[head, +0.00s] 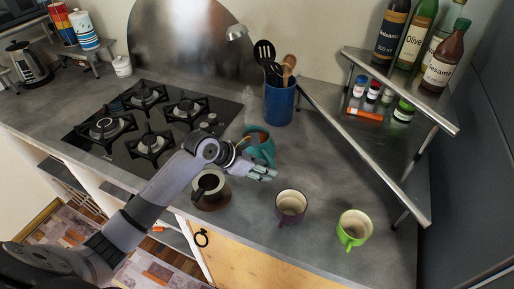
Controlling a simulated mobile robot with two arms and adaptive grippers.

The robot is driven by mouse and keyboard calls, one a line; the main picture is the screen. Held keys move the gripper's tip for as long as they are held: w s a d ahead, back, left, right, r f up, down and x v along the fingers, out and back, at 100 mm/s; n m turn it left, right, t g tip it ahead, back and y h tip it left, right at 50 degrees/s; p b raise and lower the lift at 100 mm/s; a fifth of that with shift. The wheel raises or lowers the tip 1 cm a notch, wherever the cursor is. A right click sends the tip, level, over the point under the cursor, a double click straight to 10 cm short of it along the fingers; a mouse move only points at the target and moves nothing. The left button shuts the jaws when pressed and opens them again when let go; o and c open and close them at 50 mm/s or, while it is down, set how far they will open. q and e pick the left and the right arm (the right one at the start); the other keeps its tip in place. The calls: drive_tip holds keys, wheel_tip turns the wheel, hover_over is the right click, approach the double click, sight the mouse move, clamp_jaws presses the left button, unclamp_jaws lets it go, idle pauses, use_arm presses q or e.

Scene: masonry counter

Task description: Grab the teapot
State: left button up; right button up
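A round brownish pot with a black handle (212,200) stands near the front edge of the counter; it looks most like the teapot. My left forearm crosses above it and hides part of it. My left gripper (264,174) is to the right of this pot, just in front of a teal mug-like vessel (260,145). Its fingers point right. No object shows clearly between them, and their gap is too small to judge. Whether the gripper touches the teal vessel cannot be told. My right gripper is out of view.
A dark purple mug (291,206) and a green mug (354,228) stand to the right near the front edge. A blue utensil holder (279,104) stands behind. A gas hob (150,120) is left. A metal corner shelf (390,150) with bottles stands right.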

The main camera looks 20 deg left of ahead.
use_arm(q)
drive_tip(key=shift+a+p+x, duration=0.15)
drive_tip(key=shift+p+x, duration=0.15)
drive_tip(key=shift+x, duration=1.15)
drive_tip(key=shift+a+p+x, duration=0.1)
drive_tip(key=shift+p+x, duration=0.15)
drive_tip(key=shift+x, duration=1.15)
drive_tip(key=shift+f, duration=0.15)
clamp_jaws()
drive_tip(key=shift+w+r, duration=0.15)
drive_tip(key=shift+r, duration=0.1)
